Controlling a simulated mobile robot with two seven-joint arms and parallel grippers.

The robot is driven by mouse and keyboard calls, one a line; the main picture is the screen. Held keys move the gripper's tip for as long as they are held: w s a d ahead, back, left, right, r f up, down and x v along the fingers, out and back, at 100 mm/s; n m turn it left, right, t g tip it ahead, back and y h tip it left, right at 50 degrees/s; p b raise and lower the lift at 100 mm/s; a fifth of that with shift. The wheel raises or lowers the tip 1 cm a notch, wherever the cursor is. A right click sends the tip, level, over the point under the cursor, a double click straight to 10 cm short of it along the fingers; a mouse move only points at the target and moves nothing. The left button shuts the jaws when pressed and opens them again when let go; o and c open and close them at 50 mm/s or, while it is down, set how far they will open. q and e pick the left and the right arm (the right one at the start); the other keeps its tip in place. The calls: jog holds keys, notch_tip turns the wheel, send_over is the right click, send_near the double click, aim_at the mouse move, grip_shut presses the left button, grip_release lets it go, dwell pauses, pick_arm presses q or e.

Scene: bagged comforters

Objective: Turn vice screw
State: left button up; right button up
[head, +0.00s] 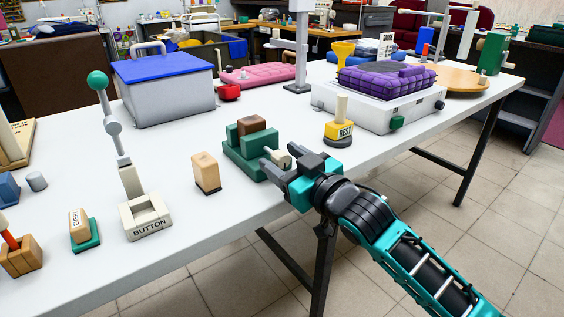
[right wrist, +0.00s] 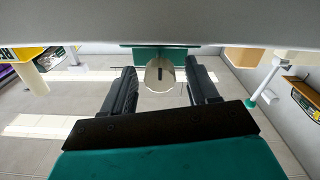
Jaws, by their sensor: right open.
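The green vice (head: 247,151) stands near the front edge of the white table, with a brown block (head: 252,125) between its jaws. Its pale screw handle (head: 282,158) points toward my right gripper (head: 280,170). In the right wrist view the round screw end (right wrist: 160,74) shows a dark slot and lies between the two dark fingers of the gripper (right wrist: 162,88). The fingers are open, with a gap on each side of the screw. The green vice body (right wrist: 160,53) shows behind it. My left gripper is not in view.
A wooden block (head: 206,173) stands left of the vice, and a yellow "REST" stand (head: 339,131) stands to the right. A button box (head: 147,217) with a lever is further left. The white table's (head: 225,213) front edge is close to my right arm.

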jog(key=shift+w+a, duration=0.25)
jog(key=c, duration=1)
jog(key=m+p, duration=0.1)
jog(key=p, duration=0.1)
jog(key=m+p, duration=0.1)
jog(key=p, duration=0.1)
jog(key=shift+r+m+p, duration=0.25)
jog(key=shift+m+p, duration=0.05)
jog(key=shift+p, duration=0.1)
jog(key=shift+c, duration=0.2)
jog(key=shift+f+m+p, duration=0.2)
jog(key=shift+m+p, duration=0.25)
jog(key=shift+m, duration=0.05)
jog(key=o, duration=1)
jog(key=shift+o, duration=0.2)
